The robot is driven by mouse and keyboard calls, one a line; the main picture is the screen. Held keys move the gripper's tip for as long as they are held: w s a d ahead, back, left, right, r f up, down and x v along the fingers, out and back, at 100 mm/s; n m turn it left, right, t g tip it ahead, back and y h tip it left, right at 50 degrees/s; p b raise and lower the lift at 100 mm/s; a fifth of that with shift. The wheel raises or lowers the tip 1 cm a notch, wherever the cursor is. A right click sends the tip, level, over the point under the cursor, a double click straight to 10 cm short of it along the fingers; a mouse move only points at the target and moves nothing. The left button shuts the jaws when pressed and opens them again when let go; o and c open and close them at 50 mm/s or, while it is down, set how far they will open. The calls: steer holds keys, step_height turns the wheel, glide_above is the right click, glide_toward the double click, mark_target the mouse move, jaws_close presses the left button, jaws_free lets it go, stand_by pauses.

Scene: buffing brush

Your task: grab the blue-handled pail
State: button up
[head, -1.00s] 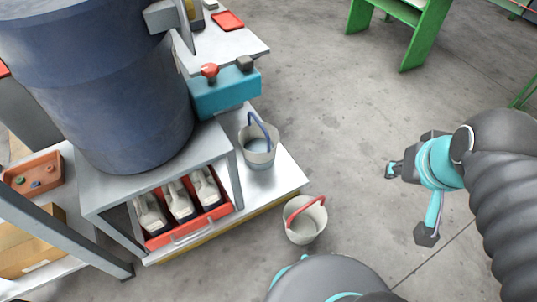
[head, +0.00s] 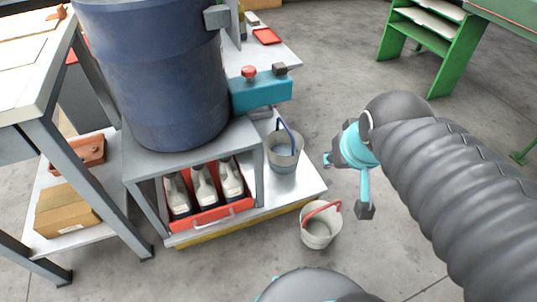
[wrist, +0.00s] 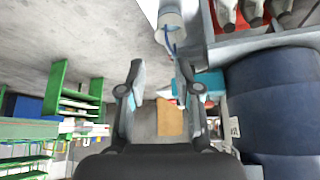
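The blue-handled pail (head: 284,160) is a pale grey bucket. It stands upright on the low metal shelf, right of the drum stand, with its blue handle raised. In the wrist view the pail (wrist: 171,22) shows at the top, beyond my fingertips and slightly right of centre. My gripper (head: 346,185) is to the right of the pail in the head view, apart from it. In the wrist view my gripper (wrist: 160,72) is open, its two fingers wide apart with nothing between them.
A red-handled pail (head: 320,228) stands on the floor in front of the shelf. A teal box (head: 262,93) with red and dark knobs is just behind the blue-handled pail. A large blue drum (head: 155,75) stands left.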

steer(key=w+d+f+t+b, duration=0.1)
steer(key=w+f, duration=0.4)
steer(key=w, duration=0.4)
steer(key=w+d+f+t, duration=0.1)
steer(key=w+f, duration=0.4)
steer(key=w, duration=0.3)
steer(key=w+d+f+t+b, duration=0.1)
steer(key=w+f+t, duration=0.1)
steer(key=w+f, duration=0.5)
steer(key=w+f+t+b, duration=0.1)
steer(key=w+f, duration=0.2)
steer(key=f, duration=0.4)
steer(key=w+d+f+t+y, duration=0.1)
steer(key=w+f, duration=0.2)
steer(key=f, duration=0.3)
steer(key=w+f+t+b, duration=0.1)
steer(key=w+f, duration=0.2)
steer(key=f, duration=0.4)
steer(key=shift+m, duration=0.3)
steer(key=x, duration=1.3)
steer(key=shift+w+d+r, duration=0.3)
steer(key=shift+w, duration=0.1)
jaws_close()
steer(key=shift+r, duration=0.1)
